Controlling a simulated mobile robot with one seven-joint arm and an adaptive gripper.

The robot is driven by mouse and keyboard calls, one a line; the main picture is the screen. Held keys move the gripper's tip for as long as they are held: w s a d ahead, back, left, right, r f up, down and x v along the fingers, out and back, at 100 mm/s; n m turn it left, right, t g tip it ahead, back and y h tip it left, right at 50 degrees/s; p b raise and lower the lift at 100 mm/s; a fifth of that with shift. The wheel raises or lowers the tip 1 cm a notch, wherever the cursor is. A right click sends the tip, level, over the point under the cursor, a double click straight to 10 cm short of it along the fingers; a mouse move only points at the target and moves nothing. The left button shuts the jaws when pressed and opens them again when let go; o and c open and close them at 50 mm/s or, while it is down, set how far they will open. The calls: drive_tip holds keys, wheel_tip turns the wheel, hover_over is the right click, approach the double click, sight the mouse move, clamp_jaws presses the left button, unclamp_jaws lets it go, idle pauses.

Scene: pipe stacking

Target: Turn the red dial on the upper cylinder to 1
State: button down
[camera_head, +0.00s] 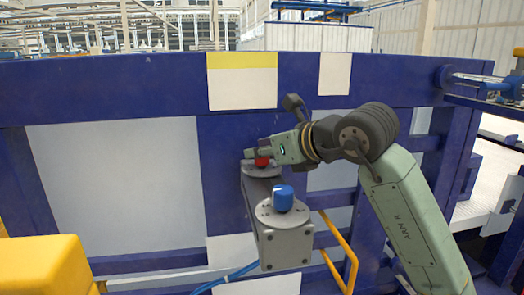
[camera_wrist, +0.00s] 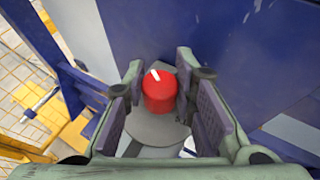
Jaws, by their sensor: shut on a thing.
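The red dial (camera_head: 262,162) sits on a round grey plate at the far end of the grey housing. In the wrist view the red dial (camera_wrist: 160,92) stands between the two finger pads, with a white mark on its top pointing to the upper left. My gripper (camera_head: 264,155) is around the dial from the right in the head view; its fingers also show in the wrist view (camera_wrist: 159,98). The jaws are shut on the dial, one pad on each side. Any numbers on the plate (camera_wrist: 155,128) are too small or hidden to read.
A blue dial (camera_head: 283,199) on a second round plate (camera_head: 264,213) stands nearer on the same grey housing (camera_head: 287,248). A blue frame wall (camera_head: 225,137) rises behind. A yellow rail (camera_head: 342,255) and a blue hose (camera_head: 222,281) are low down. A yellow block (camera_head: 45,267) is at the lower left.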

drive_tip(key=n+g+y, duration=0.2)
drive_tip(key=n+g+y+p, duration=0.1)
drive_tip(key=n+g, duration=0.2)
drive_tip(key=shift+r+y+p, duration=0.15)
drive_tip(key=shift+y+p, duration=0.15)
drive_tip(key=shift+y, duration=0.1)
drive_tip(key=shift+n+g+y+p, duration=0.5)
drive_tip(key=shift+n+g+p, duration=0.55)
drive_tip(key=shift+n+g, duration=1.1)
drive_tip(key=c, duration=1.3)
unclamp_jaws()
